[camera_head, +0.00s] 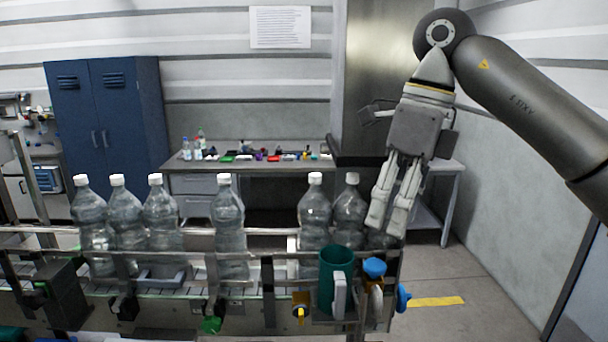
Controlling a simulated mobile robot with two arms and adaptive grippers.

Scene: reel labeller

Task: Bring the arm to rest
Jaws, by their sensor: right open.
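My right arm comes in from the right, and its gripper (388,222) points down over the right end of the conveyor. Its two fingers are slightly apart and I see nothing held between them. The fingertips overlap the picture of the rightmost bottle, which is mostly hidden behind them. I cannot tell whether they touch it. My left gripper is not in view.
Several clear bottles with white caps, such as this bottle (229,225), stand upright on the conveyor (190,292). A green cylinder (336,272) and a blue knob (374,267) are at its front right. A cluttered workbench (262,163) and blue cabinet (108,125) stand behind. The floor at right is clear.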

